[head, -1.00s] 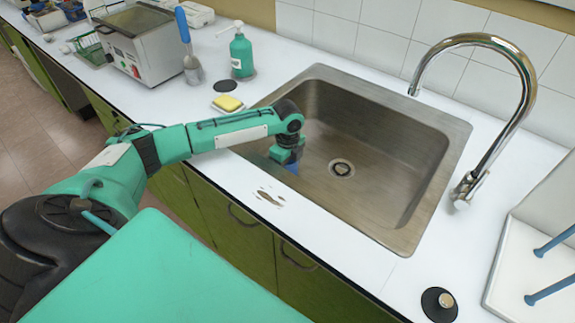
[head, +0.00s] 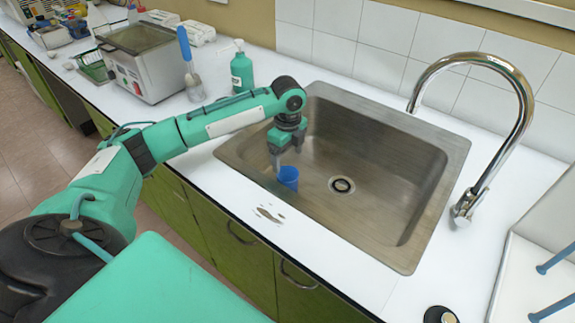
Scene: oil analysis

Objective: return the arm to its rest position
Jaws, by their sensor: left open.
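My left arm (head: 165,140) reaches from the left over the counter to the sink. My left gripper (head: 288,156) points down over the left part of the sink, open, with its fingers above and beside a blue cup (head: 288,177). The cup stands in the sink basin near its left wall, and no grip on it shows. My right gripper is not in view.
The steel sink (head: 425,200) has a tall curved tap (head: 525,95) at its right. A green soap bottle (head: 241,70), a blue-handled brush (head: 188,55) and a metal bath (head: 140,60) stand behind my arm.

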